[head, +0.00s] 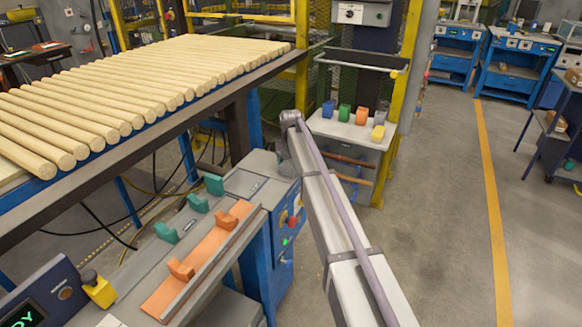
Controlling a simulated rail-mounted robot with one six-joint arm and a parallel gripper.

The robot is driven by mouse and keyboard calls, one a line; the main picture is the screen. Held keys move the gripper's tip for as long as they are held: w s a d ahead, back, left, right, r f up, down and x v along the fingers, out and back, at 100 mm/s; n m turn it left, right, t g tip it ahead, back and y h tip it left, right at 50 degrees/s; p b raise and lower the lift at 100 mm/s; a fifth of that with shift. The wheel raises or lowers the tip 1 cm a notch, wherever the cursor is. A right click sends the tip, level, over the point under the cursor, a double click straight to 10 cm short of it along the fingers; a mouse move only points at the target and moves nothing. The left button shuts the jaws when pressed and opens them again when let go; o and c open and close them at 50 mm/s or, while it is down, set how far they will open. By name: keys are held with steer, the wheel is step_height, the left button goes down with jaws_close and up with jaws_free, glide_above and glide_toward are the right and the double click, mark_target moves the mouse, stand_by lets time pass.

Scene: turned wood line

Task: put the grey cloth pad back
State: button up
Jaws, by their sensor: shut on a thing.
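My arm reaches in from the lower right, and its far joint is above the right end of the grey workbench (262,160). My gripper is hidden beyond the arm, so I cannot see its jaws or anything in them. I cannot make out a grey cloth pad for certain. A flat grey square (243,183) shows on the bench top to the left of the arm, but I cannot tell whether it is a pad or a panel.
Green holders (197,203) and an orange tray (205,256) are on the bench, with a yellow block (99,291) at left. Round wooden rods (120,100) lie on a rack behind. The floor at right (440,210) is clear.

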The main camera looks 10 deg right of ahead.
mark_target(291, 163)
steer(key=o, duration=0.8)
steer(key=shift+f, duration=0.1)
step_height(291, 163, up, 13)
steer(key=p, duration=1.3)
steer(key=s+m, duration=0.9)
steer(key=s, duration=0.4)
steer(key=s+m, duration=1)
steer(key=s, duration=0.4)
steer(key=s+m, duration=0.9)
steer(key=s, duration=0.5)
steer(key=shift+f+m+b, duration=0.3)
steer(key=shift+f+b, duration=0.05)
